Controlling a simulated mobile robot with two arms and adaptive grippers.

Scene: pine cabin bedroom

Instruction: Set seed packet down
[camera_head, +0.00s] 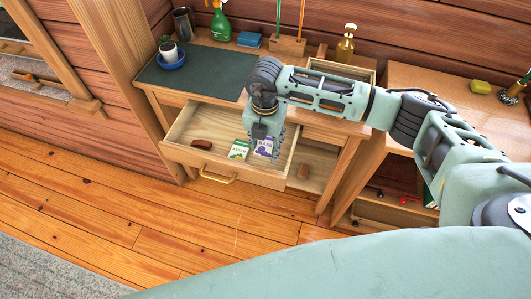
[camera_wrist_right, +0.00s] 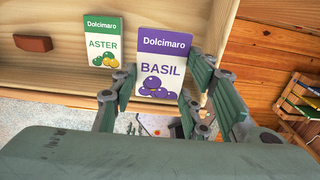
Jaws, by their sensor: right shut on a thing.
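My right gripper (camera_head: 264,143) is over the right part of an open wooden drawer (camera_head: 184,156). It is shut on a white and purple seed packet marked BASIL (camera_wrist_right: 161,62), which also shows in the head view (camera_head: 265,150). My left gripper is not in view.
A reddish-brown block (camera_head: 201,144) lies in the drawer's left part. The drawer's middle floor is partly free.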

